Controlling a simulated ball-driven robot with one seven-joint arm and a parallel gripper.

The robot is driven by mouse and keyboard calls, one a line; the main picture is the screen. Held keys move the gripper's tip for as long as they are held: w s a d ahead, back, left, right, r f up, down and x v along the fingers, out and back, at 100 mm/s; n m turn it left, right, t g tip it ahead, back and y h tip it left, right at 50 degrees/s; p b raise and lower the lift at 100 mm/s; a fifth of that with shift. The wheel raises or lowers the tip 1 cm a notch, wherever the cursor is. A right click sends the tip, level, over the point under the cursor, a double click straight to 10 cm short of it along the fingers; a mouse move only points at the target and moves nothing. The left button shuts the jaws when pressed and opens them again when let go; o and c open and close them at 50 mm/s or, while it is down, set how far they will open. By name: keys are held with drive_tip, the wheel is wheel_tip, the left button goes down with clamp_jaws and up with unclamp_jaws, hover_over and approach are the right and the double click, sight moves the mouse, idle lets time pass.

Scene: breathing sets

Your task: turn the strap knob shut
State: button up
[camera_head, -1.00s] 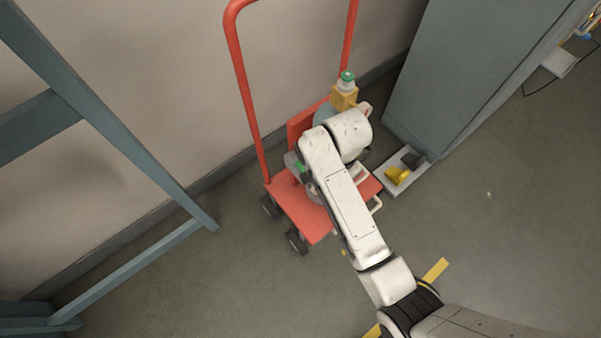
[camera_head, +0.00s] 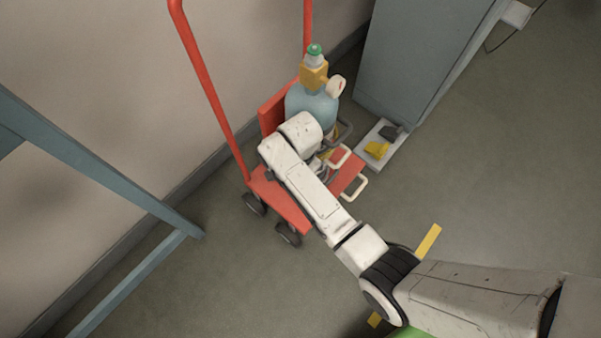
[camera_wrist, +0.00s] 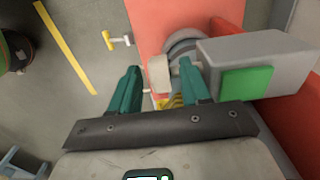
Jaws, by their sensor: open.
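In the wrist view my gripper (camera_wrist: 160,68) is open, with a teal finger on each side. A pale, beige knob-like piece (camera_wrist: 159,74), which looks like the strap knob, shows between the fingertips with a gap on both sides. I cannot tell how deep it sits between them. A grey curved band (camera_wrist: 181,43) lies just beyond it. In the head view a blue-grey cylinder (camera_head: 309,105) with a yellow valve block (camera_head: 313,76) and green cap stands upright on the red trolley (camera_head: 281,205). My arm covers the gripper and the knob there.
A grey box with a green panel (camera_wrist: 246,82) is close to the right finger. A pale handle (camera_head: 354,188) sticks out of the trolley's front. A grey cabinet (camera_head: 420,50) and a pale tray (camera_head: 392,150) with yellow and dark items stand right. Open floor lies right of these.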

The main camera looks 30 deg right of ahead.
drive_tip(key=shift+f, duration=0.15)
clamp_jaws()
idle(0.4)
